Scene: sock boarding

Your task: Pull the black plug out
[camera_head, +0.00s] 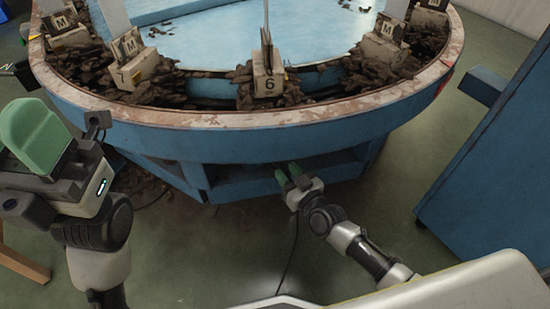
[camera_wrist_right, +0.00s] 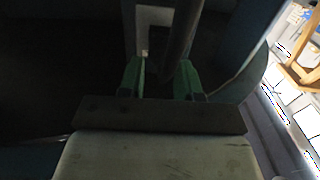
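My right gripper (camera_head: 288,175) reaches low against the base of the round blue table. In the right wrist view its green fingers (camera_wrist_right: 160,80) stand apart. A dark, rod-like thing (camera_wrist_right: 181,35) runs down between them, closer to the right finger; I cannot tell whether it is the black plug or its cable. A pale upright strip (camera_wrist_right: 153,17) with a small bright spot is behind it. In the head view a thin black cable (camera_head: 289,262) hangs near the right gripper to the floor; the plug is not clearly visible. My left gripper (camera_head: 34,135) is raised at the left, its fingers overlapping.
The round table's rim (camera_head: 225,119) curves above my right gripper. Several numbered blocks, such as block 6 (camera_head: 268,86), stand among piles of dark socks (camera_head: 145,92) on it. A blue cabinet (camera_head: 492,165) stands at the right. Open green floor (camera_head: 215,255) lies between my arms.

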